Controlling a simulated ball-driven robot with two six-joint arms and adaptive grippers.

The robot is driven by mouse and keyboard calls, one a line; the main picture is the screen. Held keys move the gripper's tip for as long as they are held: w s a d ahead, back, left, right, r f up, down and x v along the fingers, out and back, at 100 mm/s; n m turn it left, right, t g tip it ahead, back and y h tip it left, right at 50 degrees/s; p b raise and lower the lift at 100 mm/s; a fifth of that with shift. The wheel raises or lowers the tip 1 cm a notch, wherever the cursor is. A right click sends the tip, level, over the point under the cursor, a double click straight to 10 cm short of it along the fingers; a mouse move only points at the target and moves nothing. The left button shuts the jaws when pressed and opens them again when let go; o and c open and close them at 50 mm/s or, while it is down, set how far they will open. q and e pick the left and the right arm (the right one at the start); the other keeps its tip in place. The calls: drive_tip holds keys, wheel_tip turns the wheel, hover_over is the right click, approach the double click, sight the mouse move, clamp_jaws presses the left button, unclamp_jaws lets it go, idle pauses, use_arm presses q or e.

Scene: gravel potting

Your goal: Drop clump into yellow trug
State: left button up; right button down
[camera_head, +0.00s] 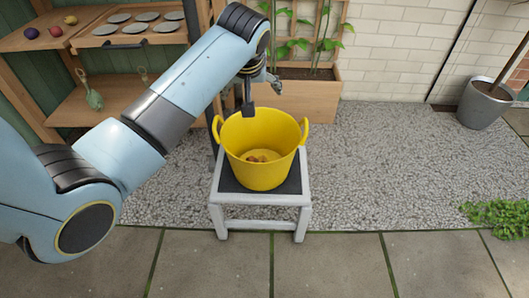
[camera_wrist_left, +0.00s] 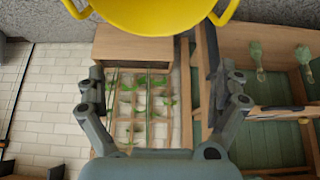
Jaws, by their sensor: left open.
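The yellow trug (camera_head: 240,135) stands upright on a small stool, with its two handles out to the sides. A small reddish-brown lump (camera_head: 263,156) lies on its floor; I cannot tell what it is. The trug also shows at the top of the left wrist view (camera_wrist_left: 150,18). My left gripper (camera_head: 262,97) is above the trug's back rim, open and empty; its spread fingers show in the wrist view (camera_wrist_left: 163,78). A leafy green clump (camera_head: 500,215) lies at the gravel's edge, far right. My right gripper is not in view.
The stool (camera_head: 262,199) stands on gravel (camera_head: 390,150) with paving in front. A wooden planter (camera_head: 310,100) with a trellis is behind the trug. Wooden shelves (camera_head: 110,100) stand at the left. A grey pot (camera_head: 482,105) stands at the back right. The gravel right of the stool is clear.

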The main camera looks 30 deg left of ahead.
use_arm(q)
drive_tip(key=v, duration=0.5)
drive_tip(key=shift+s+d+r, duration=0.1)
drive_tip(key=shift+s+r, duration=0.1)
drive_tip(key=shift+r, duration=0.1)
